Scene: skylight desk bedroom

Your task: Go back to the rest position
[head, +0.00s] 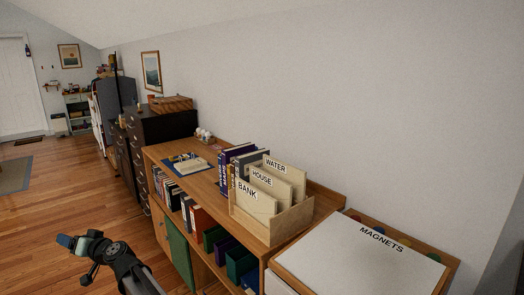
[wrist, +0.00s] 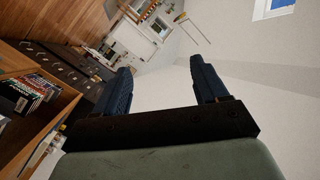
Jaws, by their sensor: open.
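My gripper (head: 66,242) is at the lower left in the head view, over the wooden floor in front of the shelf unit and apart from it. In the wrist view my gripper (wrist: 160,70) has its two dark fingers spread wide with nothing between them. The wrist view is tilted and looks past the fingers along the room toward the far wall. No object is in contact with the fingers.
A wooden shelf unit (head: 160,152) runs along the wall, with books inside. On it stand a wooden file box (head: 285,227) with labelled dividers and upright books (head: 223,168). A white MAGNETS board (head: 345,262) is at right. The floor (head: 75,190) at left is clear.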

